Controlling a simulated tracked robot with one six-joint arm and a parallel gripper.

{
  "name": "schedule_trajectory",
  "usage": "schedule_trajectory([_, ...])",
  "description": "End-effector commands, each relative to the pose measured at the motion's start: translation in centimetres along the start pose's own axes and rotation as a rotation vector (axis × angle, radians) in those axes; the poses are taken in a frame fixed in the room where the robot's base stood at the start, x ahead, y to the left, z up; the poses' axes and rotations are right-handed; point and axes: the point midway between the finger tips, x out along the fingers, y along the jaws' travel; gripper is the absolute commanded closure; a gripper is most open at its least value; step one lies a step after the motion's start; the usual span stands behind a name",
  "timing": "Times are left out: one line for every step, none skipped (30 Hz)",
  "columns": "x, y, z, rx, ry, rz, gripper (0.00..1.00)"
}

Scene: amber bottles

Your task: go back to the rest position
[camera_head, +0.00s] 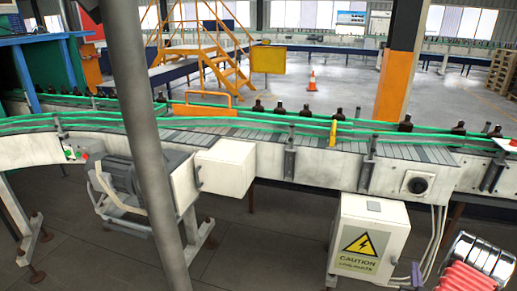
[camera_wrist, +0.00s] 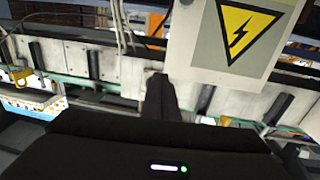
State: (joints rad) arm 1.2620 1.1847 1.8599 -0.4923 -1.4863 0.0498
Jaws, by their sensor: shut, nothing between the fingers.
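My gripper (camera_wrist: 160,92) shows in the wrist view as a dark shape at the centre, its fingers together with nothing between them. Several dark amber bottles (camera_head: 307,110) stand upright, spaced out along the conveyor (camera_head: 262,131) in the head view. The gripper is apart from them. In the wrist view the scene appears upside down, with the conveyor's side (camera_wrist: 115,70) beyond the gripper. My gripper cannot be made out in the head view; part of my arm shows at its bottom right corner.
A white electrical box (camera_head: 368,240) with a yellow caution sign hangs below the conveyor; it also shows in the wrist view (camera_wrist: 205,45). A grey motor (camera_head: 130,190) sits under the conveyor at left. An orange cone (camera_head: 312,81) stands on open floor behind.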

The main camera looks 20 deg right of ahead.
Motion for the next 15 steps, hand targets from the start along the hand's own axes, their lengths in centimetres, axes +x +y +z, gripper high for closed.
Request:
schedule_trajectory([0.0,0.0,0.0,0.000,0.000,0.000,1.00])
schedule_trajectory([0.0,0.0,0.0,-0.001,-0.001,0.000,1.00])
schedule_trajectory([0.0,0.0,0.1,-0.001,-0.005,0.001,1.00])
schedule_trajectory([0.0,0.0,0.3,-0.001,-0.010,0.001,1.00])
schedule_trajectory([0.0,0.1,0.5,-0.002,-0.019,0.001,1.00])
schedule_trajectory([0.0,0.1,0.9,-0.002,-0.036,0.002,1.00])
schedule_trajectory([-0.1,0.1,1.3,-0.002,-0.052,0.004,1.00])
schedule_trajectory([-0.1,0.2,1.8,-0.003,-0.072,0.007,1.00])
schedule_trajectory([-0.2,0.3,2.6,-0.003,-0.105,0.012,1.00])
schedule_trajectory([-0.3,0.4,3.4,-0.003,-0.134,0.017,1.00])
schedule_trajectory([-0.5,0.5,4.2,-0.001,-0.168,0.022,1.00])
schedule_trajectory([-0.9,0.6,5.5,0.001,-0.217,0.030,1.00])
schedule_trajectory([-1.3,0.7,6.5,0.004,-0.258,0.037,1.00])
schedule_trajectory([-1.8,0.7,7.6,0.008,-0.301,0.044,1.00])
schedule_trajectory([-2.6,0.8,9.0,0.013,-0.359,0.054,1.00])
